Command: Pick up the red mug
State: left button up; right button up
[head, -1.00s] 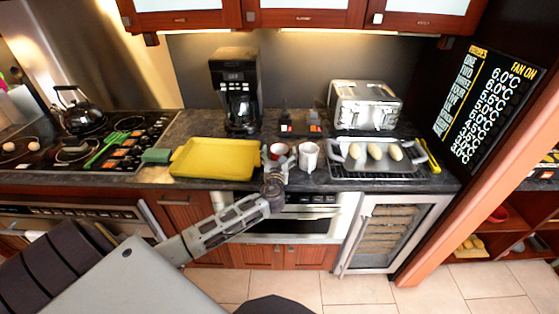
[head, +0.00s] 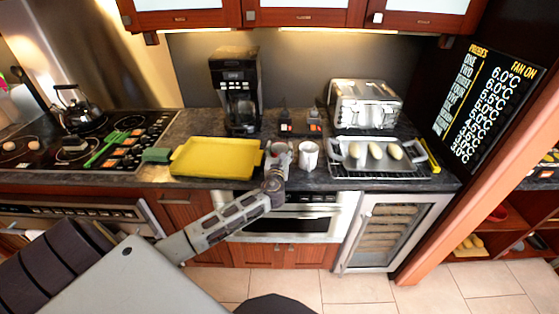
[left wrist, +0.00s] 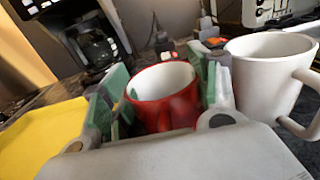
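The red mug (head: 279,148), white inside, stands upright on the counter, partly hidden by my left gripper (head: 279,158). In the left wrist view, the red mug (left wrist: 166,108) sits between the two green-padded fingers of the left gripper (left wrist: 160,75). The fingers are spread, one on each side of it. Whether either pad touches the mug is not clear. My right gripper is in neither view.
A white mug (head: 308,155) stands close to the right finger. A yellow tray (head: 215,158) lies to the left. A coffee maker (head: 238,90) and toaster (head: 365,103) stand behind. A metal tray (head: 376,164) with several rolls is to the right.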

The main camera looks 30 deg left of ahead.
pick_arm(q)
jog(key=c, duration=0.5)
jog(key=shift+r, duration=0.1)
jog(key=shift+c, duration=0.2)
notch_tip(320, 180, up, 10)
jog(key=shift+p, duration=0.35)
dwell(0.3)
